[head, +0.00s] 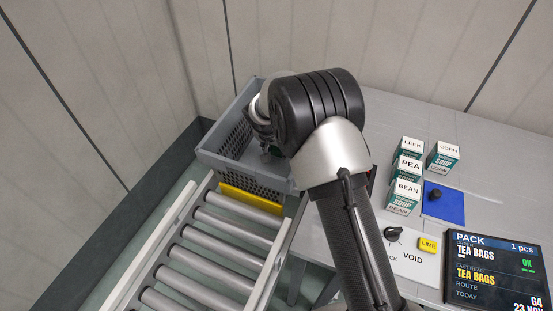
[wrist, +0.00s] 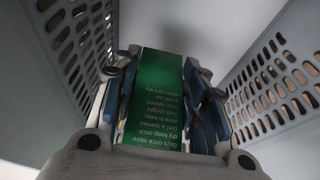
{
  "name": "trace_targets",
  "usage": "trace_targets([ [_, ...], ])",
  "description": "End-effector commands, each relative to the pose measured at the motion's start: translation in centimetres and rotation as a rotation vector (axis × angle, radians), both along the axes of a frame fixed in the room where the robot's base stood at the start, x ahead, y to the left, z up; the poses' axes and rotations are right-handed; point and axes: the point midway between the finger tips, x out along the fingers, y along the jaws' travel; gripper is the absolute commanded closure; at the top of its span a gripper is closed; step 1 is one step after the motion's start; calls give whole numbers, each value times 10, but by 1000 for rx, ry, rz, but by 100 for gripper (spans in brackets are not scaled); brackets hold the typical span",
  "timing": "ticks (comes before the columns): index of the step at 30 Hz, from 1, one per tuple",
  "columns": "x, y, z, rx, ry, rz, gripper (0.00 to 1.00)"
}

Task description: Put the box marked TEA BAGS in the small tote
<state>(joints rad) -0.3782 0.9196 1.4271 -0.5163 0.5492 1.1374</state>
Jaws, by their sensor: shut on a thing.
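My gripper (wrist: 160,60) is shut on a green box (wrist: 158,105), seen in the wrist view between its two fingers. The side facing the camera has small upside-down print, and no TEA BAGS marking shows there. In the head view a grey tote (head: 222,167) with slotted walls stands at the end of the rollers. My gripper (head: 264,138) is low over or inside this tote, partly hidden by my arm. In the wrist view slotted tote walls (wrist: 283,75) rise on both sides. Whether the box touches the floor cannot be told.
Several soup boxes (head: 408,168), marked LEEK, CORN, PEA and BEAN, stand on the table (head: 385,125) at right. Near them are a blue pad (head: 446,209) with a dark knob and a PACK screen (head: 495,268) reading TEA BAGS, 1 pcs. A roller conveyor (head: 210,245) is in front.

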Motion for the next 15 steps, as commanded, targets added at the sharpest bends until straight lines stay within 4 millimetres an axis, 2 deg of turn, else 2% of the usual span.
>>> trace_targets([
  [4, 1, 0, -9, 1, -2, 2, 93],
  [11, 1, 0, -43, 0, -1, 2, 93],
  [15, 1, 1, -44, 1, -5, 2, 93],
])
